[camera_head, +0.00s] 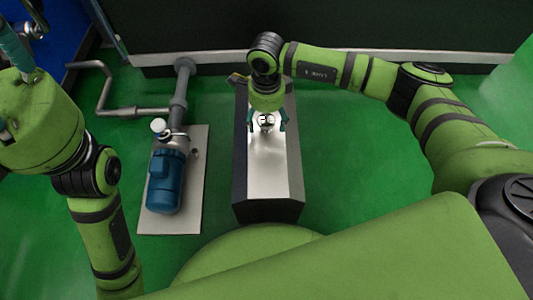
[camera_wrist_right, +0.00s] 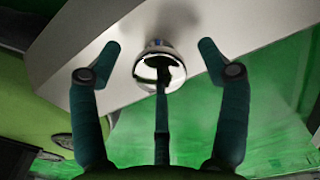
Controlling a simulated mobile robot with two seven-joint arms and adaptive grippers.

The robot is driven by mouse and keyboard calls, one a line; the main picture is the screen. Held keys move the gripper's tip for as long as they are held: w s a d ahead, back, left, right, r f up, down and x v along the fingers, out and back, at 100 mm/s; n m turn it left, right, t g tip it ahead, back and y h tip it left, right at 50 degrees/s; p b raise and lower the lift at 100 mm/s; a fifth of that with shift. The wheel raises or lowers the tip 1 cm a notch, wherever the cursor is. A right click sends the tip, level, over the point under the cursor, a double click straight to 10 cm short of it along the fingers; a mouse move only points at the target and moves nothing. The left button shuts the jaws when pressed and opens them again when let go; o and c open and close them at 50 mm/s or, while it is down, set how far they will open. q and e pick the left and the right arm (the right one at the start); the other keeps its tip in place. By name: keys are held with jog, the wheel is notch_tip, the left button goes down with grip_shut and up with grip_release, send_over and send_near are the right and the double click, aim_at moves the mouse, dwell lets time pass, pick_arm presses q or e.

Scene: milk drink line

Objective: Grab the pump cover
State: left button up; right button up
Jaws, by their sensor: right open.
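A small shiny round metal piece, which looks like the pump cover (camera_head: 266,121), sits on the light top of a narrow bench (camera_head: 268,178). In the right wrist view the cover (camera_wrist_right: 160,66) shows as a mirror-like dome between the fingertips, near the bench edge. My right gripper (camera_head: 268,124) is open above the bench, its teal fingers on either side of the cover. It also shows in the right wrist view (camera_wrist_right: 162,58), with no finger visibly touching the cover. My left gripper (camera_head: 15,48) is only partly in view at the upper left, away from the bench.
A blue pump motor (camera_head: 165,180) stands on a grey base plate (camera_head: 193,218) left of the bench, joined to grey pipes (camera_head: 135,111). Green floor (camera_head: 350,170) is clear right of the bench.

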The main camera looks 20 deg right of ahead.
jog(key=shift+c, duration=0.5)
grip_shut()
jog(key=shift+r, duration=0.1)
